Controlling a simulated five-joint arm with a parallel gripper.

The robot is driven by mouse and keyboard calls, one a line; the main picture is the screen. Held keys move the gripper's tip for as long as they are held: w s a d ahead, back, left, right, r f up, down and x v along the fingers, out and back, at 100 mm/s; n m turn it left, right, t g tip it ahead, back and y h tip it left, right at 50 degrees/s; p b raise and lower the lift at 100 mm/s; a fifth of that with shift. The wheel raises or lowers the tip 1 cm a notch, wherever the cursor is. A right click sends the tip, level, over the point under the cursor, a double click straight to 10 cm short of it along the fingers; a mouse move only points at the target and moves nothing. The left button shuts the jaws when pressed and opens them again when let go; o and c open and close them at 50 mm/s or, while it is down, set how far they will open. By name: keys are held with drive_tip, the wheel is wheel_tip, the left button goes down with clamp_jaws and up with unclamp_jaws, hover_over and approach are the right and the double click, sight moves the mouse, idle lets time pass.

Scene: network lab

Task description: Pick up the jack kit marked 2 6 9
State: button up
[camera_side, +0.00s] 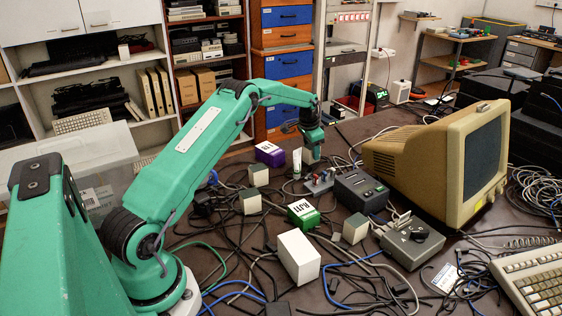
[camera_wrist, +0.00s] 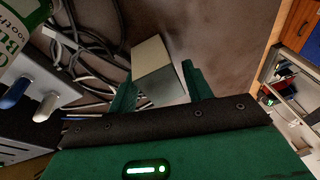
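No marking 2 6 9 can be read on any box, so I cannot tell which is the named jack kit. Several small two-tone blocks, pale with a grey-green part, lie among the cables: one at the left (camera_side: 258,175), one below it (camera_side: 250,202), one near the grey switch box (camera_side: 355,229). Another block (camera_side: 311,153) is right under my gripper (camera_side: 309,138). In the wrist view this block (camera_wrist: 155,62) lies between and just beyond the two green fingers of my gripper (camera_wrist: 158,76). The fingers are apart, and no firm grip shows.
A white tube (camera_side: 297,163) stands just left of the block under my gripper; a tube with green lettering (camera_wrist: 18,38) fills the wrist view's upper left. A purple box (camera_side: 270,154), green RJ11 box (camera_side: 303,213), white box (camera_side: 298,257) and beige monitor (camera_side: 440,165) surround the work. Cables cover the table.

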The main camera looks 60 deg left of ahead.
drive_tip(key=c, duration=0.8)
drive_tip(key=shift+c, duration=0.2)
drive_tip(key=shift+r, duration=0.35)
clamp_jaws()
drive_tip(key=shift+r, duration=0.35)
wheel_tip(320, 180, up, 3)
drive_tip(key=shift+r, duration=0.1)
drive_tip(key=s+d+r, duration=0.1)
drive_tip(key=d+r, duration=0.5)
drive_tip(key=d, duration=0.5)
drive_tip(key=shift+d+r, duration=0.25)
drive_tip(key=shift+d, duration=0.05)
